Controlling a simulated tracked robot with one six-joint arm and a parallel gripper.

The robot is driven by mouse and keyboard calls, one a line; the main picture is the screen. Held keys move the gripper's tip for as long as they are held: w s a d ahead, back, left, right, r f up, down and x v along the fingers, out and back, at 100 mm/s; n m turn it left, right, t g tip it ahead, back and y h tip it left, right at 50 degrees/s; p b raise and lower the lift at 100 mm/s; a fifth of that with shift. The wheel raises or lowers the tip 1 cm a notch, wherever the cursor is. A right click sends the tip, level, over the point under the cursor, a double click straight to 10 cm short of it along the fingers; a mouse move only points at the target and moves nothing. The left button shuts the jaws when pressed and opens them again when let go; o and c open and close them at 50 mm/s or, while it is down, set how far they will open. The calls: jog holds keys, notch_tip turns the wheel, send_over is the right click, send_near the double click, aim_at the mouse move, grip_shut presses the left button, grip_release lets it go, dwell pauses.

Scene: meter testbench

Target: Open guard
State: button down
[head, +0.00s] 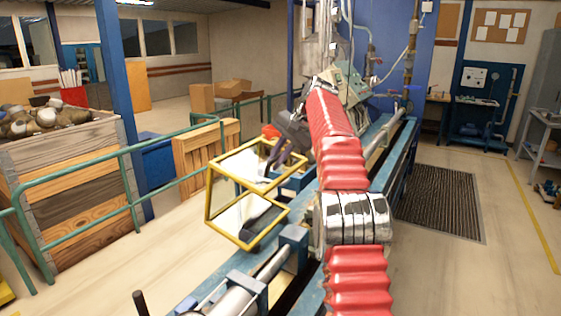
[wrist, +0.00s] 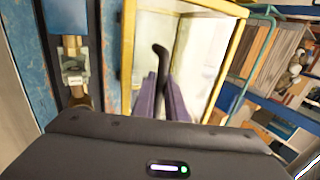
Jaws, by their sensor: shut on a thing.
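The guard (head: 208,188) is a yellow-framed box with clear panels, left of my arm in the head view; it sits at a tilt over the blue bench. Its yellow frame also fills the middle of the wrist view (wrist: 128,50). My gripper (head: 274,164) reaches its upper right side, with purple-grey fingers. In the wrist view my gripper (wrist: 164,98) has its fingers close together around a dark curved handle (wrist: 161,60) at the guard. The exact contact is partly hidden by the fingers.
The blue testbench (head: 377,158) with pipes runs beneath and behind my arm. Green railings (head: 85,170), a wooden crate (head: 70,205) and a slatted pallet box (head: 205,150) stand left. A dark floor mat (head: 440,200) lies right, with open floor around it.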

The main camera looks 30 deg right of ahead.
jog(key=c, duration=2.1)
grip_release()
jog(key=shift+r, duration=0.1)
jog(key=shift+v, duration=2.5)
jog(key=shift+s+d, duration=1.1)
jog(key=shift+s, duration=0.6)
jog(key=shift+s+d, duration=1.1)
jog(key=shift+s, duration=0.6)
jog(key=shift+s+d, duration=1.1)
jog(key=shift+s, duration=0.6)
